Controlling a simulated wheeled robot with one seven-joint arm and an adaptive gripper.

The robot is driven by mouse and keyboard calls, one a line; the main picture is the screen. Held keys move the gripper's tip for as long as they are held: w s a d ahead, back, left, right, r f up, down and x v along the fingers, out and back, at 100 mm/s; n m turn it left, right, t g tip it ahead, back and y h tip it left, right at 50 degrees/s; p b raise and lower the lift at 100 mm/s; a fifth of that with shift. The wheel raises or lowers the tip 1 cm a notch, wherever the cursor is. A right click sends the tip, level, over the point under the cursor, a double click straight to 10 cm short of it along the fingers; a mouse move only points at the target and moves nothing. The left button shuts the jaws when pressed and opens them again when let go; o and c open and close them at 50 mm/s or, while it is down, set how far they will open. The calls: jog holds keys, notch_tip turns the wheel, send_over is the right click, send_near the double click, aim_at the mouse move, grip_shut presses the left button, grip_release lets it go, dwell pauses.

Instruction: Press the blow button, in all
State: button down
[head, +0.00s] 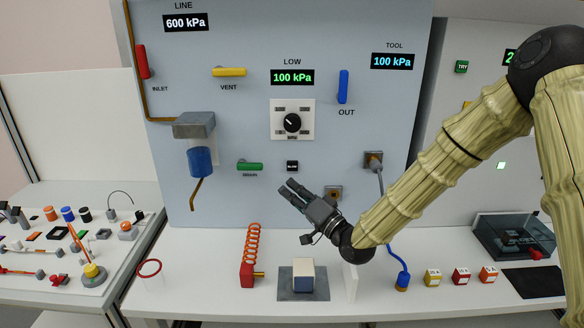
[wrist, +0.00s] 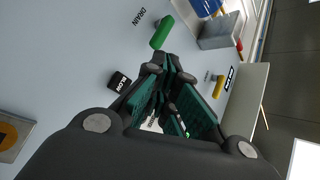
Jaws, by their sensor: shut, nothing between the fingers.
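The blow button (head: 292,166) is a small black square with white lettering on the grey panel, below the round black knob. It also shows in the wrist view (wrist: 119,81), left of my fingertips and tilted by the camera angle. My gripper (head: 287,187) is shut and empty, just below the button in the head view, its fingers pointing up and left toward the panel. I see no contact with the button.
The green drain handle (head: 250,166) is left of the button, and the knob plate (head: 292,120) is above it. Below, the white bench holds a red coil hose (head: 254,246) and a white-blue block (head: 303,275).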

jog(key=w, duration=0.6)
jog(key=shift+w, duration=0.4)
jog(key=shift+w+b, duration=0.35)
jog(key=shift+w, duration=0.5)
dwell(2.1)
jog(key=shift+s, duration=0.85)
jog(key=shift+s, duration=2.5)
jog(key=shift+r, duration=0.1)
